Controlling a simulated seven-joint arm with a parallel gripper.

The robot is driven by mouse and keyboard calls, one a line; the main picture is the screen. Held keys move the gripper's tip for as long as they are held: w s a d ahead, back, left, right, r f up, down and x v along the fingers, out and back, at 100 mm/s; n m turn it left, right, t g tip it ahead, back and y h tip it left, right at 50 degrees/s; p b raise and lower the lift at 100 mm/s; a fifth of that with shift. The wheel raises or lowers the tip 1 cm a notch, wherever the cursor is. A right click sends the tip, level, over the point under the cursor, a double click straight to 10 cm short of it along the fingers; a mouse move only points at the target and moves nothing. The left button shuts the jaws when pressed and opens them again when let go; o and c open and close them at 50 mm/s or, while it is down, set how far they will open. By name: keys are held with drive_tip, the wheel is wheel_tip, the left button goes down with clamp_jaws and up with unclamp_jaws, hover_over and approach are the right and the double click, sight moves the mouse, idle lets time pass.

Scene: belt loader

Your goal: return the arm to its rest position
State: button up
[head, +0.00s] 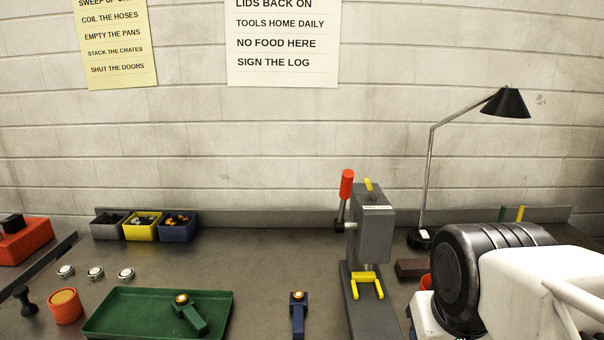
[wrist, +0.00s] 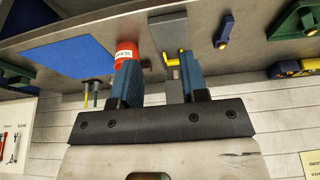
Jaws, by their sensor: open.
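My gripper (wrist: 158,72) is in the wrist view, its two blue fingers apart with nothing held between them. Its fingers point toward the bench, which fills the top of that tilted view. A red labelled container (wrist: 127,50) shows by the left fingertip; I cannot tell how far beyond it stands. The grey press (wrist: 168,30) with its yellow fork shows beyond the gap. In the head view my white and black arm fills the lower right, and the gripper's fingers are hidden there.
The press (head: 374,235) stands left of my arm, with a lamp (head: 421,238) and a dark brown block (head: 411,268) behind. A blue part (head: 298,312) lies left of the press. A green tray (head: 130,310) holds a green part (head: 190,315). Small bins (head: 141,230) line the back.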

drive_tip(key=shift+g, duration=0.7)
drive_tip(key=x, duration=0.4)
drive_tip(key=shift+s+d+f, duration=0.1)
drive_tip(key=shift+s+f, duration=0.05)
drive_tip(key=shift+s, duration=0.1)
